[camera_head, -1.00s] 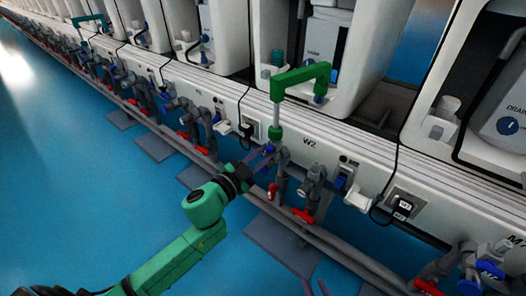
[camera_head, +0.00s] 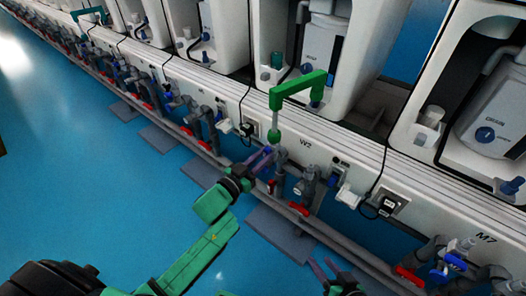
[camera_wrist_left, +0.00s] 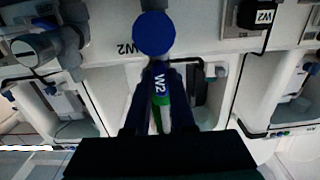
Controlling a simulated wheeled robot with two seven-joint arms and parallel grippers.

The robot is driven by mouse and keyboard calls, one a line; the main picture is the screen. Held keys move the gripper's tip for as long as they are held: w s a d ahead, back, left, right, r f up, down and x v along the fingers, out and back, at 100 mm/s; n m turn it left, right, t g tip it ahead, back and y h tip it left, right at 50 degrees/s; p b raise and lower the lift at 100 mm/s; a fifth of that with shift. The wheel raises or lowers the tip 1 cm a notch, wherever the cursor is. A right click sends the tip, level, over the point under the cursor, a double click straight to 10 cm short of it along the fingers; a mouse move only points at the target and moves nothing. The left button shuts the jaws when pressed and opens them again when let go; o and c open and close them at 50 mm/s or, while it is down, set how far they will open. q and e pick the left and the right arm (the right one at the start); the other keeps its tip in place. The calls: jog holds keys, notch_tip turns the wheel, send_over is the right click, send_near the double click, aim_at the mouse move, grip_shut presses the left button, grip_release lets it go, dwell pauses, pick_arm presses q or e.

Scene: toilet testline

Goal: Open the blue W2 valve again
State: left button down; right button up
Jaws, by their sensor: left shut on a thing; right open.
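The blue W2 valve shows in the left wrist view as a round blue cap (camera_wrist_left: 154,34) with a blue handle marked W2 (camera_wrist_left: 160,86) below it. The handle lies between the dark fingers of my left gripper (camera_wrist_left: 161,112), which is shut on it. In the head view my left gripper (camera_head: 262,162) is at the grey pipework under the W2 label (camera_head: 305,143), and its fingers largely hide the valve. My right gripper (camera_head: 323,272) is open and empty at the bottom of the head view, low over the floor and apart from the pipes.
A green bent pipe (camera_head: 299,88) rises just above the valve. Red-handled valves (camera_head: 298,208) and grey pipes (camera_head: 308,185) stand close by on the right. A black cable (camera_head: 378,185) hangs from the white rail. The blue floor (camera_head: 120,210) at left is open.

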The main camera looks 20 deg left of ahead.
jog(key=shift+d+r+g, duration=0.1)
jog(key=shift+d+g, duration=0.2)
jog(key=shift+d, duration=0.05)
pick_arm(q)
jog(key=c, duration=0.8)
grip_release()
jog(key=shift+o, duration=0.2)
jog(key=p+v, duration=0.3)
jog(key=v, duration=1.1)
jog(key=shift+s+p, duration=0.3)
jog(key=shift+p, duration=0.1)
pick_arm(e)
jog(key=s+d+r+g+h, duration=0.3)
jog(key=d+r+g, duration=0.1)
jog(key=d, duration=0.4)
jog(key=shift+s+r+h, duration=0.25)
jog(key=shift+r+h, duration=0.1)
jog(key=shift+h, duration=0.05)
pick_arm(q)
jog(key=shift+f, duration=0.1)
